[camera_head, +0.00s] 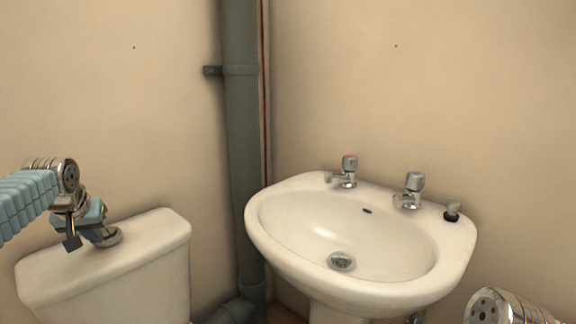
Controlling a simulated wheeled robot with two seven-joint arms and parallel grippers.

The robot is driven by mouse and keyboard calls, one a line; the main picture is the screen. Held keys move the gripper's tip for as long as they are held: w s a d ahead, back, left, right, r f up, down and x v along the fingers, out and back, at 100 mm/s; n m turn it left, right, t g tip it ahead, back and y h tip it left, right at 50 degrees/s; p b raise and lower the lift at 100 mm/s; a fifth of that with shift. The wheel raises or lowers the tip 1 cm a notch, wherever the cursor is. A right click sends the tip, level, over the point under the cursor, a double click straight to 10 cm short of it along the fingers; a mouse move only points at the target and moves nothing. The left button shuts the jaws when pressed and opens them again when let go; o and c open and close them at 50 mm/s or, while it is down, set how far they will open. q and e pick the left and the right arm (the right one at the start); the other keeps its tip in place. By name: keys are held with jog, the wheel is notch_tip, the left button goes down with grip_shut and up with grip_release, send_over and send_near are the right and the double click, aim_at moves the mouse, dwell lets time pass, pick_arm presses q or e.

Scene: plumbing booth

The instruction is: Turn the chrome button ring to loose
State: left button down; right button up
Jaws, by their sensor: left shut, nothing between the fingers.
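The toilet cistern (150,255) stands at the lower left with its pale lid on. I cannot tell whether the fingers touch the ring or the lid. The ring's markings are too small to read. My right gripper is out of view.
A white basin (275,260) with two chrome taps (347,172) (411,190) and a small black-based plug (452,211) is on the right. A grey vertical pipe (240,130) runs between cistern and basin. The space above the cistern's right part is clear.

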pick_arm(q)
jog(key=shift+f+b, duration=0.55)
jog(key=shift+f, duration=0.7)
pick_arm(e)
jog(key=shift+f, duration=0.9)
pick_arm(q)
jog(key=shift+w+p, duration=0.2)
jog(key=shift+p, duration=0.1)
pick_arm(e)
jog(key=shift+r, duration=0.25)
pick_arm(q)
jog(key=shift+w+d+r+p, duration=0.15)
jog(key=shift+d+p, duration=0.15)
jog(key=shift+p, duration=0.3)
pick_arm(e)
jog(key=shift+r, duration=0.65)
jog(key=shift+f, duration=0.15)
pick_arm(q)
jog(key=shift+s+d+f+b, duration=0.1)
jog(key=shift+s+f+b, duration=0.1)
jog(key=shift+s+b, duration=0.15)
notch_tip(320, 180, up, 3)
jog(key=p, duration=0.2)
jog(key=shift+p, duration=0.35)
jog(key=shift+r+b, duration=0.4)
jog(key=shift+r, duration=1.2)
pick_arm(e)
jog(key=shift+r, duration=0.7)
